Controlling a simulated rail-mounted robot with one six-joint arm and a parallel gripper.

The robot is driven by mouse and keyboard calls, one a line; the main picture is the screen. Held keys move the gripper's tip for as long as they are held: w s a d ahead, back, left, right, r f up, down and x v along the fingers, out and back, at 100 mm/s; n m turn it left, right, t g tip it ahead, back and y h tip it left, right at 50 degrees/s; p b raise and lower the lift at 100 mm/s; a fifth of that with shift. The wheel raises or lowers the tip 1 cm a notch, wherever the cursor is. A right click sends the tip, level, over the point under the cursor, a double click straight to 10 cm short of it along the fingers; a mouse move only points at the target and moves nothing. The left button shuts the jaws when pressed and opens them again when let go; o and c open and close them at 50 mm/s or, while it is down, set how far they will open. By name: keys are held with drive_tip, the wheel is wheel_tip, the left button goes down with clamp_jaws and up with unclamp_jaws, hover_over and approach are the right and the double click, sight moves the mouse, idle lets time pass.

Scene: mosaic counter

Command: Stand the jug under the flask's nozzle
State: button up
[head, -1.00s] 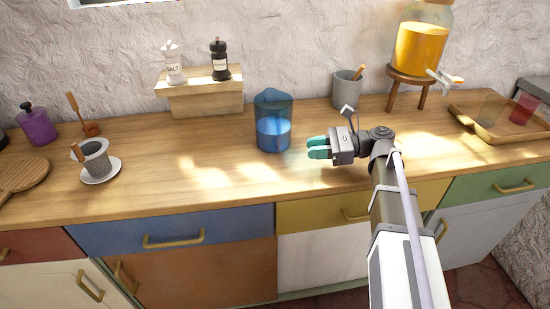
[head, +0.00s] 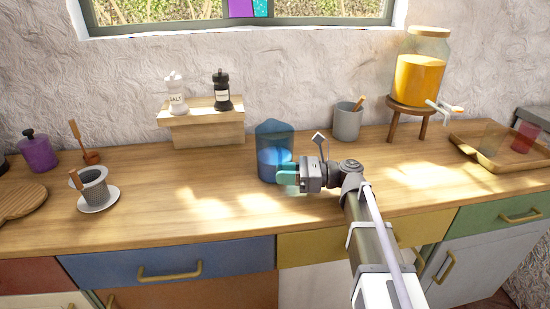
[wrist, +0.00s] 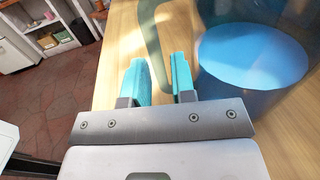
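The jug (head: 272,142) is blue, see-through and upright on the counter, part full of blue liquid. It fills the right of the wrist view (wrist: 250,55). Its handle (wrist: 150,32) runs down between my two teal fingertips. My gripper (head: 286,178) reaches in from the right, low at the jug's near right side. In the wrist view my gripper (wrist: 158,68) is open, with a finger on each side of the handle and gaps showing. The flask (head: 420,75) of orange liquid stands on a small wooden stool (head: 412,102), its nozzle (head: 442,105) pointing right and forward.
A grey cup (head: 347,124) stands behind my gripper, left of the stool. A wooden tray (head: 480,150) with glasses lies at the right. Salt and pepper mills stand on a wooden riser (head: 207,130) at the back.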

drive_tip(key=shift+a, duration=0.7)
clamp_jaws()
idle(0.8)
